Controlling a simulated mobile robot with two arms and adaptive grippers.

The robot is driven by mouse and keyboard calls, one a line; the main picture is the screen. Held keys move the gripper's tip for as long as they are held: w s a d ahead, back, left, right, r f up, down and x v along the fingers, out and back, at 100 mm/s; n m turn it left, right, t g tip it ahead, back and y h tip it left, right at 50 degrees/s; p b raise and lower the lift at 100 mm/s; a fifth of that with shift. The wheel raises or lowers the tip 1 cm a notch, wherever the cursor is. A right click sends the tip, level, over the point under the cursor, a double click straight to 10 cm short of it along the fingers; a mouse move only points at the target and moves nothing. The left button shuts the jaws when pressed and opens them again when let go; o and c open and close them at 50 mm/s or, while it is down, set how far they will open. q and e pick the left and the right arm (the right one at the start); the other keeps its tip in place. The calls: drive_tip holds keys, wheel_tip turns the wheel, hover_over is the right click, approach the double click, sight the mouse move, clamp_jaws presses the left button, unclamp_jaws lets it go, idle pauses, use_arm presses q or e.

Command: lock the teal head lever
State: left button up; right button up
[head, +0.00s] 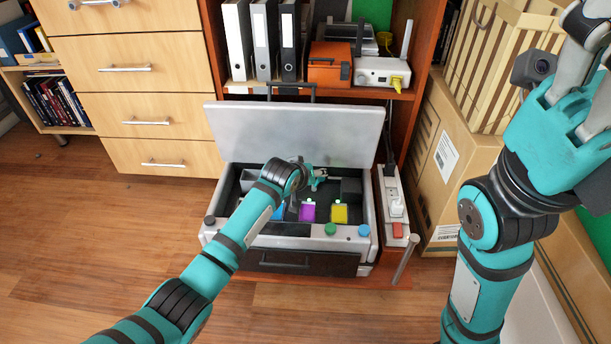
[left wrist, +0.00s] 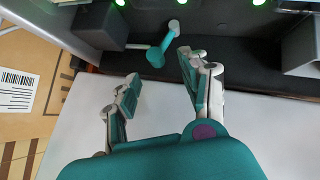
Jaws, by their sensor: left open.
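The teal lever (left wrist: 160,50), with a pale round knob at its upper end and a pale rod at its left, shows in the left wrist view just beyond my left gripper (left wrist: 158,72). The gripper's two fingers are open and spread, with nothing between them; the lever is ahead of the tips, apart from them as far as I can see. In the head view my left arm reaches into the open grey case (head: 212,233), and its wrist hides part of the interior. My right gripper (head: 583,78) is raised at the upper right, partly cut off by the picture edge.
The case's raised lid (head: 300,130) stands behind the work area. Purple (head: 308,211) and yellow (head: 340,213) blocks sit inside. A power strip (head: 394,208) stands close at the right, cartons (head: 450,170) beyond.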

use_arm(q)
drive_tip(key=v, duration=0.6)
drive_tip(key=shift+d, duration=0.1)
